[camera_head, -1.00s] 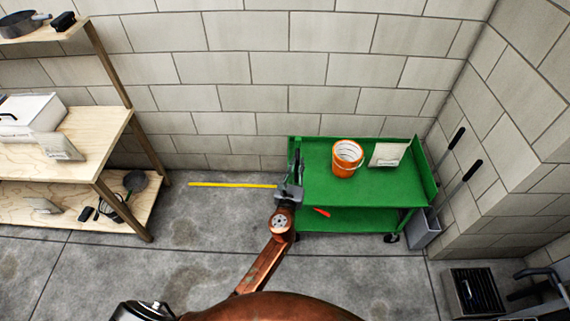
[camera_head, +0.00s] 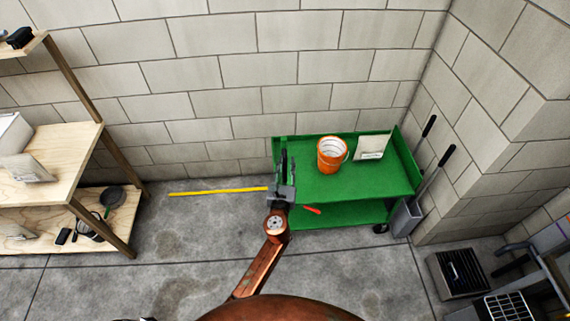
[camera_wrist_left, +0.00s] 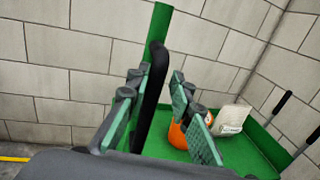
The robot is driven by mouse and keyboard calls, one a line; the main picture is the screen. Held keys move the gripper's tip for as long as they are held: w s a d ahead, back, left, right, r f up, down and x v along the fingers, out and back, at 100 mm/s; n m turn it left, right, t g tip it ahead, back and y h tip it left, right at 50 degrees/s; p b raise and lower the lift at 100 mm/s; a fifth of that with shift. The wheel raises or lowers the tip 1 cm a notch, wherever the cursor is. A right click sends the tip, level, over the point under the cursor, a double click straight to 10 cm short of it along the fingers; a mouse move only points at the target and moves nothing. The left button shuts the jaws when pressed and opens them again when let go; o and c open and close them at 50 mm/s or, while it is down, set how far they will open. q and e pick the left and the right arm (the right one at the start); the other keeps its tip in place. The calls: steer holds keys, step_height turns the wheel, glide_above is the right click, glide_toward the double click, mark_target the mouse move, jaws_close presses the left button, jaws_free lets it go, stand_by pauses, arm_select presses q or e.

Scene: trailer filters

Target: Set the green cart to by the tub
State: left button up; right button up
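The green cart (camera_head: 350,185) stands against the block wall near the right-hand corner, with an orange bucket (camera_head: 331,160) and a pale packet (camera_head: 371,147) on its top. My left gripper (camera_head: 286,172) is at the cart's left end. In the left wrist view, the black handle (camera_wrist_left: 152,88) stands between the fingers of my left gripper (camera_wrist_left: 160,88), close to the left finger, with a gap to the right one. The fingers look open around it. My right gripper is out of view.
A yellow strip (camera_head: 218,191) lies on the floor left of the cart. A wooden shelf unit (camera_head: 75,150) stands at the left. A dark slatted box (camera_head: 458,273) and a metal frame are at the lower right. The floor before the cart is clear.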

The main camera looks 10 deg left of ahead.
arm_select(q)
steer(key=shift+o, duration=0.8)
steer(key=shift+a, duration=0.2)
steer(key=shift+s, duration=0.15)
steer(key=s+d, duration=0.1)
steer(key=s, duration=1)
steer(key=shift+s+d, duration=0.25)
steer(key=shift+s, duration=0.1)
